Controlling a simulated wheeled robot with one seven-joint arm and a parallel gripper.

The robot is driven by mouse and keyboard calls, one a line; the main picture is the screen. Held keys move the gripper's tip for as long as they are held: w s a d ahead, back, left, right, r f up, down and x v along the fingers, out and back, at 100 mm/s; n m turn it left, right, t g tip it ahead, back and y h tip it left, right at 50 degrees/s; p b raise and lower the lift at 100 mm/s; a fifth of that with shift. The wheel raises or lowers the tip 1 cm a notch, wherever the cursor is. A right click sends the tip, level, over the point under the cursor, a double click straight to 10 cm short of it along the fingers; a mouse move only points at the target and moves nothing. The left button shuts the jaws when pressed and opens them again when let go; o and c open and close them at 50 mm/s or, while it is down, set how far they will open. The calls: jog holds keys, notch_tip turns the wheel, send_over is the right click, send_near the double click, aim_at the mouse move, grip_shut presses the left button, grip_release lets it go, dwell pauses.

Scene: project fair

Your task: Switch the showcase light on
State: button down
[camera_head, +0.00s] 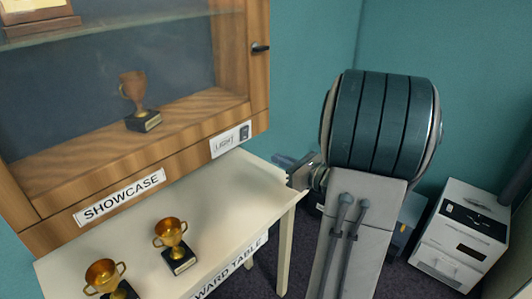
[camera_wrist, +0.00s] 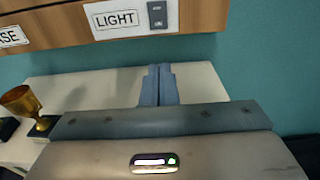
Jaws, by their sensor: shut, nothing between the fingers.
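The wooden showcase (camera_head: 180,160) is at the left of the head view, with a glass front and a trophy (camera_head: 133,90) inside; its interior looks dim. A small dark light switch (camera_head: 244,132) sits on its lower front rail, beside a LIGHT label (camera_head: 229,140). In the wrist view the switch (camera_wrist: 157,15) is at the top, right of the LIGHT label (camera_wrist: 115,19). My gripper (camera_wrist: 159,68) is shut and empty, its fingertips below the switch and apart from it in the picture. In the head view my gripper (camera_head: 283,160) is partly hidden behind my arm.
A white award table (camera_head: 225,190) stands below the showcase, with two gold trophies (camera_head: 171,235) (camera_head: 105,277) on it. A white box (camera_head: 462,235) stands on the floor at the right. The teal wall is behind.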

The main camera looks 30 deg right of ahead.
jog(key=v, duration=0.3)
jog(key=shift+s+f, duration=0.2)
jog(key=shift+f, duration=0.1)
jog(key=s+a+n+g+y+p, duration=0.1)
jog(key=s+a+n+g+y, duration=0.15)
jog(key=a+n+g, duration=0.5)
jog(key=s+a+n+g+y+p, duration=0.1)
jog(key=s+a+n+g+y, duration=0.3)
jog(key=a, duration=0.6)
jog(key=s+a+r+n+g+h+p, duration=0.1)
jog(key=s+n+h, duration=0.7)
jog(key=n, duration=1.2)
jog(key=a+r+h+p, duration=0.1)
jog(key=h+p, duration=0.1)
jog(key=h, duration=0.2)
jog(key=shift+s+a+g+h, duration=0.1)
jog(key=shift+g+h, duration=0.15)
